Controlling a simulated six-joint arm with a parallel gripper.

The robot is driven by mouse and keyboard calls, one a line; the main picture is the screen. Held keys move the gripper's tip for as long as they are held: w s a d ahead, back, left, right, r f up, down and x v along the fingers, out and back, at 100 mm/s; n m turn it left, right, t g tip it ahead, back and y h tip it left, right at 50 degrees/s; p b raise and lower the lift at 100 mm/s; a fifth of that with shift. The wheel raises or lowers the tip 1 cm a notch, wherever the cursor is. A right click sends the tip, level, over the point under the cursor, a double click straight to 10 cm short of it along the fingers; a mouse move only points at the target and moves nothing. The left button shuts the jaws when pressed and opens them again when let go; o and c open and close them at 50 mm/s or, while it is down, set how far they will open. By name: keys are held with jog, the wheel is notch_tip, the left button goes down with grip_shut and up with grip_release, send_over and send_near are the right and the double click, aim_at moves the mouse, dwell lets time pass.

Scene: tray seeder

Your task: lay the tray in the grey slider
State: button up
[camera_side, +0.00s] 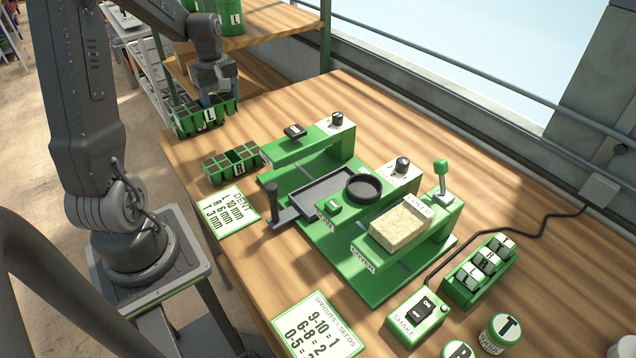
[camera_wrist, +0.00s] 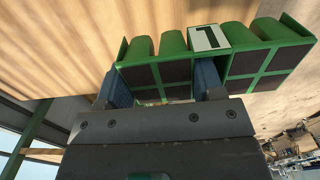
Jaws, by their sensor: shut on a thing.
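My gripper (camera_side: 216,82) is shut on a green seed tray (camera_side: 186,125) with dark cells and a white L label, near the far left corner of the bench. The grey slider (camera_side: 318,197), a shallow rectangular pan with an upright handle (camera_side: 272,205), lies empty in the green seeder (camera_side: 365,283), to the right of and nearer than my gripper.
A second green tray (camera_side: 231,163) stands on the bench between my gripper and the slider. The seeder's bridges carry knobs, a round black hopper (camera_side: 363,186) and a sponge-like block (camera_side: 400,228). A wooden shelf (camera_side: 262,24) stands behind. Cards, a switch box (camera_side: 418,313) and labelled blocks lie nearer.

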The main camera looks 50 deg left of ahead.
notch_tip(320, 180, up, 7)
jog(key=shift+r, duration=0.1)
jog(key=shift+w+d, duration=0.5)
jog(key=w+d, duration=0.6)
jog(key=d, duration=0.1)
send_over(344, 184)
notch_tip(344, 184, down, 4)
jog(key=shift+f, duration=5.2)
